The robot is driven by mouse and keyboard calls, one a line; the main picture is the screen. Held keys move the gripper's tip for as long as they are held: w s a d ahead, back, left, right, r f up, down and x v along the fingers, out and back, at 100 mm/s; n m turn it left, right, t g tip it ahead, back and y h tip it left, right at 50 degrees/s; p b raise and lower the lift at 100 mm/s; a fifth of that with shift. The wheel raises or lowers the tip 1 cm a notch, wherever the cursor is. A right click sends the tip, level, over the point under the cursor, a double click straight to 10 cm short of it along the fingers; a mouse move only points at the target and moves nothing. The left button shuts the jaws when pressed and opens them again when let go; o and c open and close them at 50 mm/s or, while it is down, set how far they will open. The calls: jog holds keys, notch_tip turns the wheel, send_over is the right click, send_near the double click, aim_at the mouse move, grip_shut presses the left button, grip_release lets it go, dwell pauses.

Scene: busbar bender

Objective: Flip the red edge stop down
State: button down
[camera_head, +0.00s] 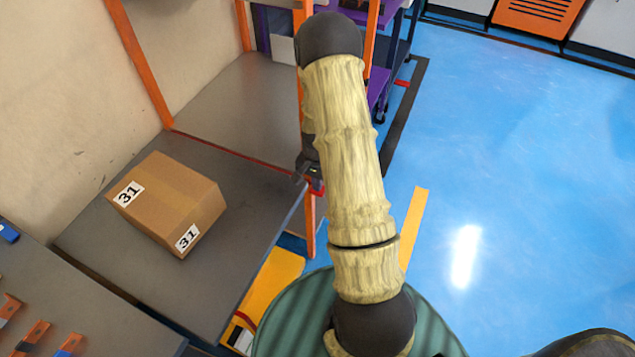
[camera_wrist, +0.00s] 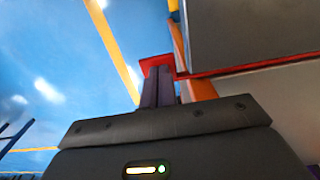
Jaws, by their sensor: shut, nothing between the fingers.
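The red edge stop (camera_wrist: 156,62) shows in the wrist view as a small red piece at the table corner, just beyond my fingertips. In the head view a bit of red (camera_head: 317,187) shows beside my gripper (camera_head: 311,180), at the table's right edge; my arm hides part of this area. My gripper in the wrist view (camera_wrist: 160,78) has its two dark fingers together and empty. The fingertips overlap the lower part of the red piece in the picture; I cannot tell whether they touch it. The stop's exact tilt is unclear.
A cardboard box (camera_head: 170,204) marked 31 sits on the grey table (camera_head: 245,215). A thin red strip (camera_head: 232,151) runs along the seam behind it. An orange post (camera_head: 309,225) stands at the table's corner. Blue floor (camera_head: 510,190) lies open to the right.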

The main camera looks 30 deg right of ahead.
jog(key=shift+r+p, duration=0.3)
jog(key=shift+p, duration=0.25)
notch_tip(320, 180, up, 13)
jog(key=p, duration=0.3)
jog(key=shift+r, duration=0.2)
jog(key=s+a+r+n+t, duration=0.3)
jog(key=s+a+r+n, duration=0.8)
jog(key=s+a+r, duration=0.15)
notch_tip(320, 180, up, 13)
jog(key=p, duration=1.3)
jog(key=shift+s+a+f+m, duration=0.15)
jog(key=shift+s+a+m, duration=0.15)
jog(key=shift+s+a, duration=0.05)
jog(key=shift+d, duration=0.1)
